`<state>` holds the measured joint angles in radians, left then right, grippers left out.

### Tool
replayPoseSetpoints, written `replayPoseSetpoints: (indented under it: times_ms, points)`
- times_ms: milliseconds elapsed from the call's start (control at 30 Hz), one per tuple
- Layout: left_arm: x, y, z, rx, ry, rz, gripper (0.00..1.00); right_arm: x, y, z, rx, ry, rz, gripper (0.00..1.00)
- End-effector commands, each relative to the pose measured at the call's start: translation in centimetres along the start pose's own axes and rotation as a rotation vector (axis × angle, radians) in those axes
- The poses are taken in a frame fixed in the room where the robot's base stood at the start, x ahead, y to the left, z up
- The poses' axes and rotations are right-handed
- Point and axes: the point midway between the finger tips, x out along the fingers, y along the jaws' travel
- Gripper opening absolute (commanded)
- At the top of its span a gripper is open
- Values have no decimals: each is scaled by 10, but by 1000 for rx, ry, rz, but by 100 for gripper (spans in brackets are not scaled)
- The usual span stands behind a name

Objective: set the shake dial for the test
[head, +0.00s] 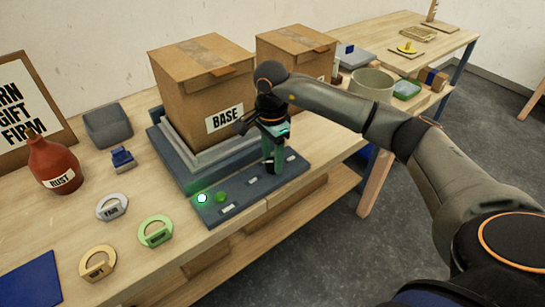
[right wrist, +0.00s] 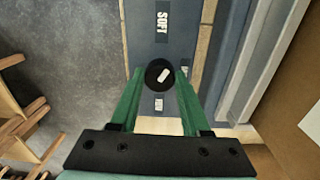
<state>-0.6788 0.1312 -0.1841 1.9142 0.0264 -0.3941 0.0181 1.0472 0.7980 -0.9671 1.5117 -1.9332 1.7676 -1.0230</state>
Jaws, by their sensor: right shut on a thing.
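The shake dial (right wrist: 154,76) is a black round knob with a white mark, on the dark blue-grey control panel (head: 245,197). In the right wrist view it sits between the green fingertips, its white mark slanted. A label reading SOFT (right wrist: 162,24) lies above it in that view, and a smaller label (right wrist: 158,104) lies below it, too small to read. My right gripper (head: 272,168) points down over the panel and is shut on the dial. My left gripper is out of view.
A green button (head: 221,197) and a lit white lamp (head: 202,198) are on the panel's left end. A cardboard box marked BASE (head: 190,95) stands behind on a grey platform. Rings (head: 155,231) and a red RUST bottle (head: 55,165) stand at left.

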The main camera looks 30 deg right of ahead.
Motion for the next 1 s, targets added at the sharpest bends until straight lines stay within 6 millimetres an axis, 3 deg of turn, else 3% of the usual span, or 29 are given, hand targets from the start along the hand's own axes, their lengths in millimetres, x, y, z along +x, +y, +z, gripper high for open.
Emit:
replayPoseSetpoints:
  times_ms: [100,567,1000]
  points:
    - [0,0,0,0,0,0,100,0,0,0,0,0,0,0]
    - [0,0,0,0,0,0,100,-1,0,0,68,-2,0,0]
    - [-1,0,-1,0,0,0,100,-1,0,-1,423,-10,0,0]
